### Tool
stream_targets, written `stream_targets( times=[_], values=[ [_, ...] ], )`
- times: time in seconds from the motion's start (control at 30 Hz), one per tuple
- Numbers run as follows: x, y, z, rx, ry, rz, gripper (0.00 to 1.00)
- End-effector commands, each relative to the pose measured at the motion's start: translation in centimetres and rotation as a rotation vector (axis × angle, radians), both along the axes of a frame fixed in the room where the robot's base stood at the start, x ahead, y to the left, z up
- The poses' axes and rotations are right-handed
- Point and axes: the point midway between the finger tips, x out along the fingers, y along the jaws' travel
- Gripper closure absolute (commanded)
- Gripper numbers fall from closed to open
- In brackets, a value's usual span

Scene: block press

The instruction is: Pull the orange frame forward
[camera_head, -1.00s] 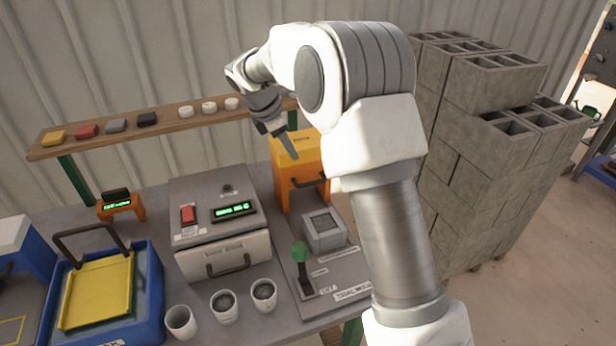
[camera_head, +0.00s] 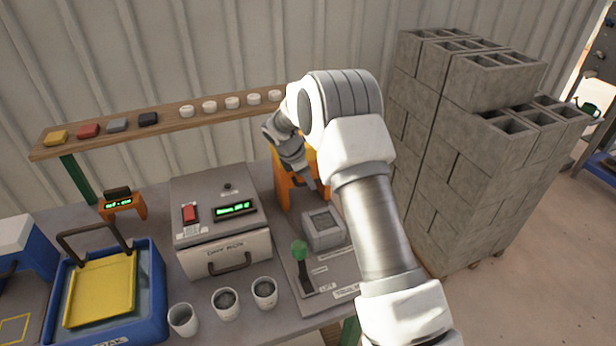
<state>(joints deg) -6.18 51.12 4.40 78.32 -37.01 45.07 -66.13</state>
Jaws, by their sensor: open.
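The orange frame (camera_head: 282,184) stands upright at the back of the press plate, behind the grey square mould (camera_head: 323,228). My gripper (camera_head: 308,183) is in front of the frame, pointing down and to the right, close to the dark handle on the frame's front. The handle is mostly hidden behind the fingers, and I cannot tell whether they touch it. The gripper is open, and I see nothing held in it.
A green-knobbed lever (camera_head: 301,262) stands at the front left of the mould. A grey oven box (camera_head: 220,222) is to the left, with several cups (camera_head: 225,303) in front. A wooden shelf (camera_head: 170,128) runs behind. Concrete blocks (camera_head: 470,150) are stacked at right.

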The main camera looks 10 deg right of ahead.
Motion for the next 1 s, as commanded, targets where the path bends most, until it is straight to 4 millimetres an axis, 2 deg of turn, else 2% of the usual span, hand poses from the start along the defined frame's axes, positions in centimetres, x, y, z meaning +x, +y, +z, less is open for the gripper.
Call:
stream_targets(
  times=[0.2,0.47,1.0],
  values=[
    [0.01,-0.03,-0.01,0.000,0.000,0.000,0.55],
    [0.00,-0.01,0.00,0.000,0.000,0.000,1.00],
    [-0.01,0.02,0.01,0.000,0.000,0.000,1.00]
  ],
)
